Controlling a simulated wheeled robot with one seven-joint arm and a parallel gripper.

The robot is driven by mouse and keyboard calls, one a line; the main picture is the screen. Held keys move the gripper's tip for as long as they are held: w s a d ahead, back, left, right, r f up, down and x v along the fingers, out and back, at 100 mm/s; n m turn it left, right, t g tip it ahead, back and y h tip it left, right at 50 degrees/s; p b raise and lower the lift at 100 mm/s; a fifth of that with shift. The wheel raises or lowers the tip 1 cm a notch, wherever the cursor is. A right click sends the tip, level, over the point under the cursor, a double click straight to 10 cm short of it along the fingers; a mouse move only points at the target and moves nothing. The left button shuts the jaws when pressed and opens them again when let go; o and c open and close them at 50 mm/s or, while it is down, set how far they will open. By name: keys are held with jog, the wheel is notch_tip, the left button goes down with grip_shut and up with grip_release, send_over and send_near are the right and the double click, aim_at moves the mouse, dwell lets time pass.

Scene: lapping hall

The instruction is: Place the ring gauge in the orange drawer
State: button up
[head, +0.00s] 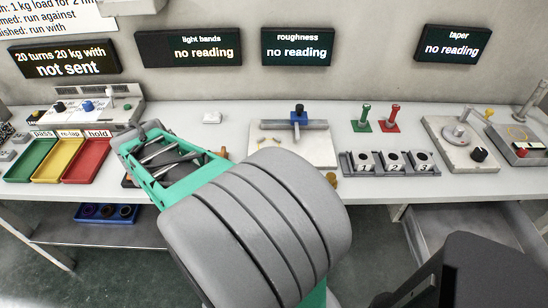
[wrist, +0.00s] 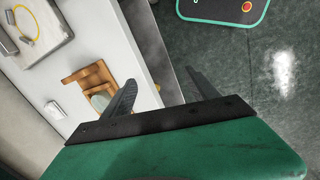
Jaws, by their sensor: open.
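I cannot pick out the ring gauge for certain in either view. Several dark rings lie in a blue tray (head: 107,213) below the bench in the head view, too small to identify. No orange drawer is clearly visible. My gripper (wrist: 161,77) is open and empty in the wrist view, its dark fingers apart over the bench's edge. An orange-brown block (wrist: 88,75) with a pale rounded piece beside it lies on the bench, left of the fingers. In the head view my arm hides part of the bench's middle left.
Green, yellow and red trays (head: 57,162) stand at the bench's left. A numbered rack (head: 392,163), red and green stands and a plate with a blue-topped fixture (head: 292,143) stand to the right. A grey drawer or shelf (head: 465,228) shows below the bench at right.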

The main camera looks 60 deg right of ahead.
jog(key=shift+o, duration=1.4)
jog(key=s+d+r+n+g+p, duration=0.1)
jog(key=s+d+r+p, duration=0.1)
jog(key=d, duration=0.4)
jog(key=s+d+r+n+g+p, duration=0.1)
jog(key=s+d+r+p, duration=0.1)
jog(key=d, duration=0.4)
jog(key=shift+s+d+r+n+h+p, duration=0.35)
jog(key=shift+s+r, duration=0.35)
jog(key=shift+s, duration=0.4)
jog(key=shift+o, duration=0.2)
jog(key=s+d+n+g+p, duration=0.1)
jog(key=s+d+p, duration=0.1)
jog(key=s+d, duration=0.3)
jog(key=shift+r+n+g, duration=0.35)
jog(key=shift+r+g, duration=0.05)
jog(key=shift+r, duration=0.05)
jog(key=x, duration=0.3)
jog(key=s+x, duration=0.1)
jog(key=x, duration=0.3)
jog(key=shift+s+d, duration=0.15)
jog(key=shift+s, duration=0.1)
jog(key=shift+s+d+f, duration=0.1)
jog(key=shift+d+f, duration=0.05)
jog(key=shift+f, duration=0.35)
jog(key=shift+c, duration=0.4)
jog(key=shift+r, duration=0.1)
jog(key=c, duration=1.6)
